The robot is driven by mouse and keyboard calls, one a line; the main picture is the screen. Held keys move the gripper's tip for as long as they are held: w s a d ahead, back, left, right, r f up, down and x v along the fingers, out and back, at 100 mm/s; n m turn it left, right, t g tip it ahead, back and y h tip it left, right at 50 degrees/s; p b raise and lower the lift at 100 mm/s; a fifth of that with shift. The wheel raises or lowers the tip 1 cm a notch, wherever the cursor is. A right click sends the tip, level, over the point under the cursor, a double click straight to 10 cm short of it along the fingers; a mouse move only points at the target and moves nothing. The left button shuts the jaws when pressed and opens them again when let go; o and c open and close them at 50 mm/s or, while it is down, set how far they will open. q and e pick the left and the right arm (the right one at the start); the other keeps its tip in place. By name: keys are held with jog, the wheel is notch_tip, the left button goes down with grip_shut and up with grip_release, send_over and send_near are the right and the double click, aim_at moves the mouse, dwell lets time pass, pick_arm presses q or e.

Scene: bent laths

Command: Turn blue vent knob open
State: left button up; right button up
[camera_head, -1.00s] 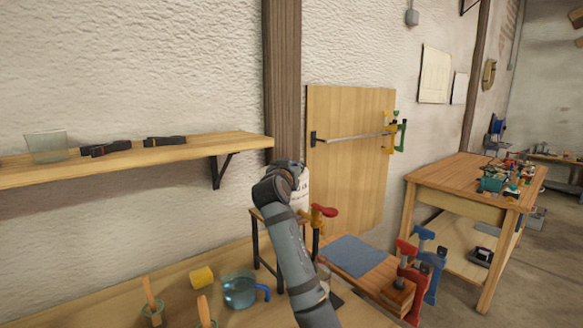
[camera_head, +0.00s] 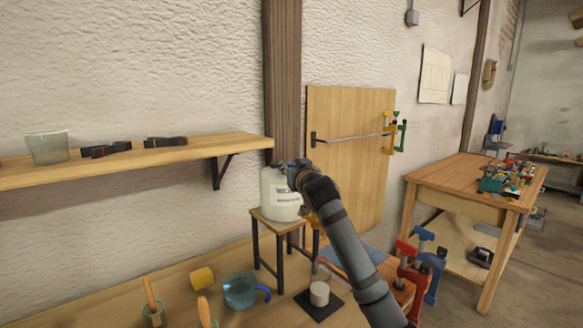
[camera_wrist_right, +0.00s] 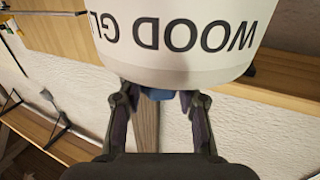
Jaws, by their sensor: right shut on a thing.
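A white jug (camera_head: 280,195) stands upright on a small wooden stand (camera_head: 262,222) with dark legs, against the wall post. In the right wrist view the jug (camera_wrist_right: 180,65) appears upside down, with "WOOD GL" lettering readable. The blue vent knob (camera_wrist_right: 160,94) shows as a small blue piece at the jug's top edge, between my right fingertips. My right gripper (camera_head: 290,167) is at the top of the jug, shut on the knob; its fingers also show in the right wrist view (camera_wrist_right: 159,98). The knob's turn position is hidden. My left gripper is out of view.
A white cylinder (camera_head: 319,293) on a dark pad, a blue mug (camera_head: 240,291) and a yellow cylinder (camera_head: 202,278) are on the bench. Red and blue clamps (camera_head: 420,265) stand at the right. A wall shelf (camera_head: 130,160) is at left.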

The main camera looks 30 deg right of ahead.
jog(key=shift+f, duration=0.1)
jog(key=o, duration=1.1)
jog(key=shift+o, duration=0.2)
jog(key=v, duration=1.2)
